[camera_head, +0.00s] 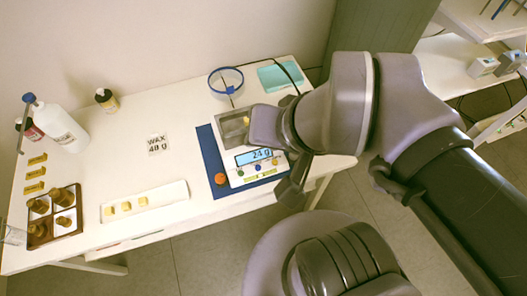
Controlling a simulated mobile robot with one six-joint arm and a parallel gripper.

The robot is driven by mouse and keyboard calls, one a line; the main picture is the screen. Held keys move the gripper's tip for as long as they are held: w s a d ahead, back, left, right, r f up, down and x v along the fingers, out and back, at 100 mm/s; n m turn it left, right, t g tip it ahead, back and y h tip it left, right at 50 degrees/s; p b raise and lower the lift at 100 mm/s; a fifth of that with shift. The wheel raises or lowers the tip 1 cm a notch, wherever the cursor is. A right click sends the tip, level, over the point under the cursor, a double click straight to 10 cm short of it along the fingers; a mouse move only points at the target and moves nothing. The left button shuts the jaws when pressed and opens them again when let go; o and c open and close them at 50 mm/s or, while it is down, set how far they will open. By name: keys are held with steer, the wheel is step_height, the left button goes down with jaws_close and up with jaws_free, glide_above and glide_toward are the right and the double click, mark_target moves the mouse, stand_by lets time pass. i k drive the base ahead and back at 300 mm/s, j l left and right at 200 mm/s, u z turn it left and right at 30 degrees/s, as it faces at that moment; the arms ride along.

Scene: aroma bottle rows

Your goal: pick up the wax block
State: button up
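Several small yellow wax blocks (126,206) sit in a row on a long white tray (168,193) at the table's front. The scale (238,181) stands on a blue mat (206,139); its display seems to read 24 g. A small yellow piece (246,119) shows on the scale's grey pan (230,128), beside my gripper (254,127). My gripper reaches over the pan from the right and hides part of it. Its fingertips are too hidden to tell whether they are open or shut, or touch the piece. A card (157,144) reads "WAX 48 g".
A brown divided box (70,222) with amber bottles stands at the front left. A white bottle (62,128) and small dark bottles stand behind it. A blue ring (226,80) and a teal item (280,75) lie at the back. The table's middle is mostly clear.

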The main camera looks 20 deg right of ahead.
mark_target(143, 202)
steer(key=u, duration=1.5)
steer(key=i+j+u, duration=0.15)
steer(key=i+j, duration=0.6)
